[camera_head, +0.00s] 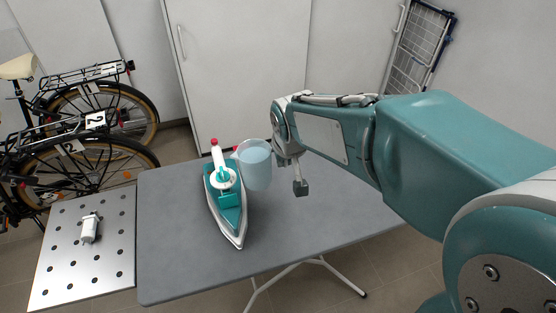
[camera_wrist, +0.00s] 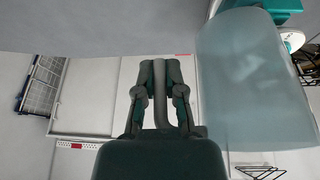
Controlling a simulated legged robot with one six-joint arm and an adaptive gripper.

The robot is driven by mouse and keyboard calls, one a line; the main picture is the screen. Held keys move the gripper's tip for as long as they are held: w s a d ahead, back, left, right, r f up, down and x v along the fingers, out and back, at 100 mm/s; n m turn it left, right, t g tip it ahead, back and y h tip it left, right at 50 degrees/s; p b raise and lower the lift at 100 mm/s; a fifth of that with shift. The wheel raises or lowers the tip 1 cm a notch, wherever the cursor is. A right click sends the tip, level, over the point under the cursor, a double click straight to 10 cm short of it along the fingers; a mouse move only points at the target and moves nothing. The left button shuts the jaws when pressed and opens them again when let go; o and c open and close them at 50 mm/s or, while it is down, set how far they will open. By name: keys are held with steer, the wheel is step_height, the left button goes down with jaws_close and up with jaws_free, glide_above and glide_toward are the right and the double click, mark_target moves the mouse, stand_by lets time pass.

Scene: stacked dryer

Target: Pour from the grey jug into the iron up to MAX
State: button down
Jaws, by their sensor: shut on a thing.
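The grey jug (camera_head: 255,168), a translucent blue-grey vessel, is to the right of the iron and looks roughly upright, its spout side towards the iron. I cannot tell any liquid level in it. The jug fills the right of the wrist view (camera_wrist: 255,85). My gripper (camera_wrist: 160,85) is shut on the jug's grey handle (camera_wrist: 160,105), between its two fingers. In the head view the fingers are largely hidden by the wrist. The teal and white iron (camera_head: 232,212) is on the table, its tip towards me. Its MAX mark and water level are too small to see.
A perforated board (camera_head: 65,265) with a small white device (camera_head: 90,228) is at left. Bicycles (camera_head: 85,120), a white cabinet (camera_head: 240,75) and a drying rack (camera_head: 420,50) stand behind.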

steer(key=shift+s+d+r+n, duration=0.2)
steer(key=shift+s+r+n, duration=0.15)
steer(key=shift+s, duration=0.3)
steer(key=shift+w+a+r+h, duration=0.1)
steer(key=shift+a+r+h, duration=0.15)
steer(key=shift+r+h, duration=0.55)
stand_by(0.3)
steer(key=shift+a+r+t, duration=0.1)
steer(key=shift+t, duration=0.2)
steer(key=shift+d+r+n+h, duration=0.25)
steer(key=shift+r+h, duration=0.2)
steer(key=shift+h, duration=0.25)
steer(key=shift+r+t+h, duration=0.3)
steer(key=shift+r+h, duration=0.3)
steer(key=shift+h, duration=0.2)
stand_by(0.6)
steer(key=shift+a+r+n+t+h, duration=0.2)
steer(key=shift+r+n+h, duration=0.1)
steer(key=shift+h, duration=0.25)
steer(key=shift+a+r+n+t+h, duration=0.1)
steer(key=shift+r+n+t+h, duration=0.15)
steer(key=shift+h, duration=0.3)
